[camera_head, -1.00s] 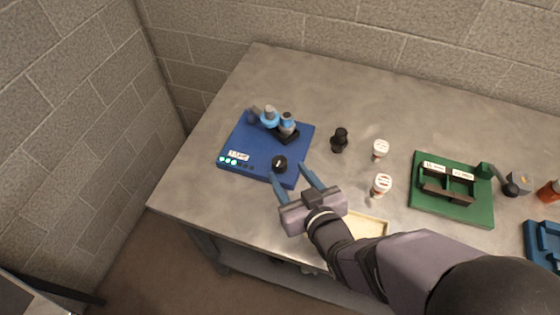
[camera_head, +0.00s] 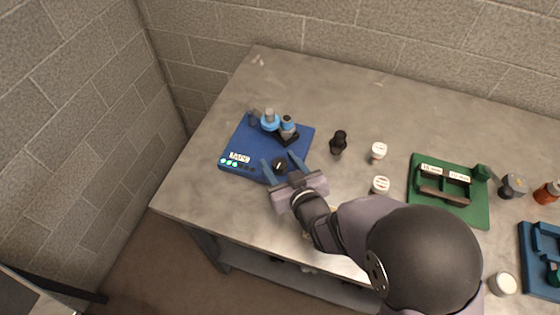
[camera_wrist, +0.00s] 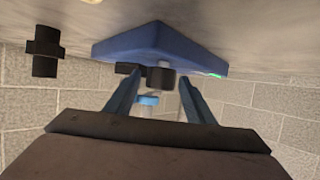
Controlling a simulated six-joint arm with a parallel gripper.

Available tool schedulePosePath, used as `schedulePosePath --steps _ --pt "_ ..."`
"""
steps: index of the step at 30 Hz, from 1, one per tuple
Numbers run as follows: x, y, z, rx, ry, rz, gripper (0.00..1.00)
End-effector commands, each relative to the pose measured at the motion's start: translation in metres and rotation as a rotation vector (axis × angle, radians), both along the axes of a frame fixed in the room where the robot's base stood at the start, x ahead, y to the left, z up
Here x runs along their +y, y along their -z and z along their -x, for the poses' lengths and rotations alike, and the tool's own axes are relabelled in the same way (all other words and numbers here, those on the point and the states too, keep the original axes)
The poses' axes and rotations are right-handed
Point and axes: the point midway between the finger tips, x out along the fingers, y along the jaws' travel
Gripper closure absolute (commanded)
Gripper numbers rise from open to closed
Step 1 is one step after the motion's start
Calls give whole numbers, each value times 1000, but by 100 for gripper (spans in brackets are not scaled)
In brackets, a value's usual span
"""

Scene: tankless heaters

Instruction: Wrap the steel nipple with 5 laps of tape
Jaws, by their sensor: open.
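The blue taping board (camera_head: 240,143) lies at the table's left, with a "TAPE" label and a row of small lights (camera_head: 229,162), three lit green. At its back stand a grey-topped part with a light-blue ring (camera_head: 270,120) and a grey-and-blue cylinder (camera_head: 288,126) on a black holder. I cannot tell which is the steel nipple or where tape lies. A black knob (camera_head: 279,165) sits at the board's front. My gripper (camera_head: 279,158) is open, fingers either side of the knob. The wrist view shows the knob (camera_wrist: 160,77) between the fingertips; contact is unclear.
A black fitting (camera_head: 338,143) and two white-capped jars (camera_head: 379,151) (camera_head: 380,186) stand right of the board. A green tray (camera_head: 420,205) and a blue block (camera_head: 537,270) are farther right. The table behind the board is clear.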

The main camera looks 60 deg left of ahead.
Motion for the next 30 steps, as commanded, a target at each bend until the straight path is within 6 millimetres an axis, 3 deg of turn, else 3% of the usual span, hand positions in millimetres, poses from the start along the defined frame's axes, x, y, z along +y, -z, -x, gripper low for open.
schedulePosePath --steps 6,11,30 --pt "0 0 0 0 0 0 53" --pt "0 0 0 0 0 0 92" --pt "0 1 3 2 129 -2 92"
